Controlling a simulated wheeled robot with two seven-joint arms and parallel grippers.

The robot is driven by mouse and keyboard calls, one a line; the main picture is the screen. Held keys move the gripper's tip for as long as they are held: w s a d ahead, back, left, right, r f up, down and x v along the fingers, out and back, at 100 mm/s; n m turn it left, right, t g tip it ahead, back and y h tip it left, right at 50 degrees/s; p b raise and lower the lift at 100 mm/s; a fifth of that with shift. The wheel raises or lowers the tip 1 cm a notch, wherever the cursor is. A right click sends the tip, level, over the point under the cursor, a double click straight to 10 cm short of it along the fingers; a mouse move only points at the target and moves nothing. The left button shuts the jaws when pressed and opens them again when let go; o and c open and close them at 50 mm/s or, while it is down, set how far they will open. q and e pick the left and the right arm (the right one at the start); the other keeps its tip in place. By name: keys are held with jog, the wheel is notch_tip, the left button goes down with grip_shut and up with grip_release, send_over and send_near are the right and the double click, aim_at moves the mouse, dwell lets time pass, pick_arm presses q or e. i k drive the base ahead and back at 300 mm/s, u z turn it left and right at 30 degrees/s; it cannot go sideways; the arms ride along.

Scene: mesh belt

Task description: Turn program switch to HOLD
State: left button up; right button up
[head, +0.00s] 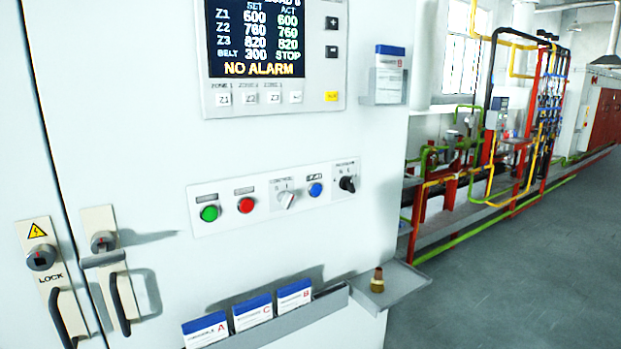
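The program switch is the black rotary knob (347,184) at the right end of the white control strip (228,213) on the cabinet front. A small label above it seems to read PROGRAM; its position marks are too small to read. Left of it on the strip are a blue button (315,190), a grey rotary knob (286,199), a red button (246,205) and a green button (209,213). Neither gripper is in view.
A display (255,38) above reads NO ALARM and belt STOP. Below, a rack (322,302) holds cards A, C and B; a shelf (405,280) bears a brass piece (377,280). Door handles (120,300) stick out at left. Open floor (520,270) lies right.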

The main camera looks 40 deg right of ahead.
aim_at(345, 184)
jog(key=z, duration=0.55)
jog(key=i, duration=0.9)
jog(key=z, duration=0.95)
